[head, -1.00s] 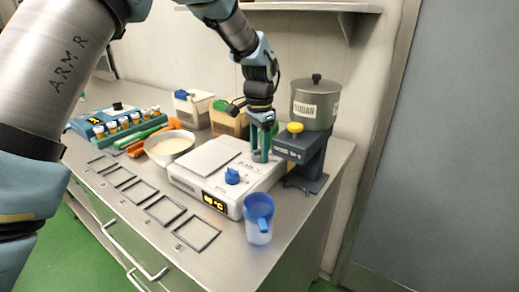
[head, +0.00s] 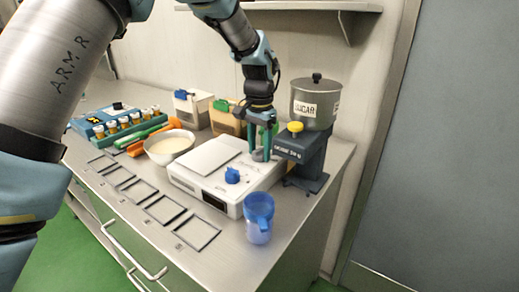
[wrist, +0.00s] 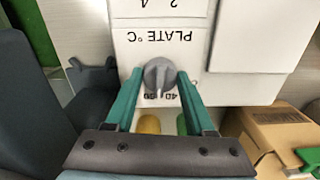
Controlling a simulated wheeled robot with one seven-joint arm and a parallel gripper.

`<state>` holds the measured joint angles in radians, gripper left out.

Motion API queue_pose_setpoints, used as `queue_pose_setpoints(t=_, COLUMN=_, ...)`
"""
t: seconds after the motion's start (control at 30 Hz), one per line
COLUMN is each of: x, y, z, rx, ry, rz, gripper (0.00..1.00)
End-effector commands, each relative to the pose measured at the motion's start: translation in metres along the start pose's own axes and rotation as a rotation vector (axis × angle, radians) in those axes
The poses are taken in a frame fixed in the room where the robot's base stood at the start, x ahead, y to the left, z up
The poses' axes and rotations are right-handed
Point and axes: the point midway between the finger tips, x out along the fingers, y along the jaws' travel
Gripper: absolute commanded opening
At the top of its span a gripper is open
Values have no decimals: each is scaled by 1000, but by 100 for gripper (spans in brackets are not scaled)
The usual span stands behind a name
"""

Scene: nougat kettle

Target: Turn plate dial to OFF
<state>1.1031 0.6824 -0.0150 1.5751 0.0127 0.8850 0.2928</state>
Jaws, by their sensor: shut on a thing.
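The grey plate dial (wrist: 159,75) sits on the white hotplate unit (wrist: 140,48), below the upside-down label "PLATE °C" in the wrist view. Its pale pointer line points down in that view, toward small numerals partly crowded by the fingers. My gripper (wrist: 160,84) is shut on the dial, one green finger on each side. In the head view my gripper (head: 262,157) comes down on the rear right of the hotplate unit (head: 205,192) and hides the dial. The unit's front display (head: 214,201) looks dark. A blue knob (head: 232,175) stands nearer its front.
A sugar dispenser (head: 308,130) stands close to the right of my gripper. A blue jug (head: 259,218) is by the unit's front right corner. A bowl (head: 170,146) and a box with a green clip (head: 228,116) stand left and behind.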

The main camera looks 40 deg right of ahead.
Motion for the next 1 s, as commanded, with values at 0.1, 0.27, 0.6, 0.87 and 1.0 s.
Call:
queue_pose_setpoints(t=0.1, x=0, y=0, z=-1, rx=-111, ry=2, rz=0, gripper=0)
queue_pose_setpoints(t=0.27, x=-1, y=0, z=-1, rx=-263, ry=2, rz=0, gripper=0)
queue_pose_setpoints(t=0.6, x=-1, y=0, z=-1, rx=-587, ry=3, rz=0, gripper=0)
queue_pose_setpoints(t=0.87, x=-1, y=0, z=-1, rx=-833, ry=3, rz=0, gripper=0)
queue_pose_setpoints(t=1.0, x=-1, y=0, z=-1, rx=-959, ry=3, rz=1, gripper=0)
